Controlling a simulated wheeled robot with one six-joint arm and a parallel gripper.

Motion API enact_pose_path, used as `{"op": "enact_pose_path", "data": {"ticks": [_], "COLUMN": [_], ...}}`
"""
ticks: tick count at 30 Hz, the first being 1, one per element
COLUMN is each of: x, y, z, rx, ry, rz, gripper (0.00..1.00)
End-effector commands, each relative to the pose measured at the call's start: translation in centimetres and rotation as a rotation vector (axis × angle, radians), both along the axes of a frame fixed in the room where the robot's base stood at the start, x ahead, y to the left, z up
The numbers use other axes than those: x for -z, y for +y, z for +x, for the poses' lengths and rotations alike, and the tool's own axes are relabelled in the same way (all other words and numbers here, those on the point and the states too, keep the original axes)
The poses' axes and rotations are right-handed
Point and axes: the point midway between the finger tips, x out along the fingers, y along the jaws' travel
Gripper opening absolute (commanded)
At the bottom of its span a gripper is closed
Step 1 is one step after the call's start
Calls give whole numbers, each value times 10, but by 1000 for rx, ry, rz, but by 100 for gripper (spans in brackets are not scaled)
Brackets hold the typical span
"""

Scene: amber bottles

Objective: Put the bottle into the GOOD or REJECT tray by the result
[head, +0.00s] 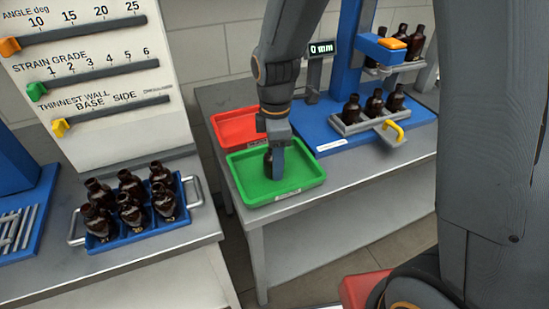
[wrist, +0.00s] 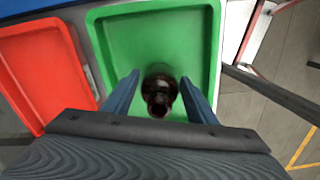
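A dark amber bottle (wrist: 160,90) stands upright in the green tray (wrist: 120,32), between the two fingers of my gripper (wrist: 160,78). Narrow gaps show between the bottle and the fingers, so the gripper looks open around it. In the head view my gripper (head: 277,162) reaches down into the green tray (head: 308,181), hiding part of the bottle (head: 267,158). The red tray (head: 233,124) is just behind the green one and looks empty; it also shows at left in the wrist view (wrist: 40,75). The tray labels are too small to read.
A blue rack (head: 101,243) of several amber bottles sits on the left bench. Behind it a board (head: 90,75) has three sliders. On the right, a blue stand (head: 340,139) with a "0 mm" display (head: 321,48) holds more bottles. A floor gap separates the benches.

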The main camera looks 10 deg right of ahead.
Motion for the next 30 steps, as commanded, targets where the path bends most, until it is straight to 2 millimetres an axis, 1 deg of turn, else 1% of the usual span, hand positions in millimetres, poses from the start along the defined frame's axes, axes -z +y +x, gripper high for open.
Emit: {"op": "enact_pose_path", "data": {"ticks": [10,14,17,19,30], "x": [-1,-8,-19,-30,-100], "y": [0,0,1,0,1], "z": [0,1,2,2,1], "rx": [0,0,0,0,-1], "ry": [-1,-4,-6,-7,-5], "rz": [0,1,2,2,1], "gripper": [61,61,61,61,61]}}
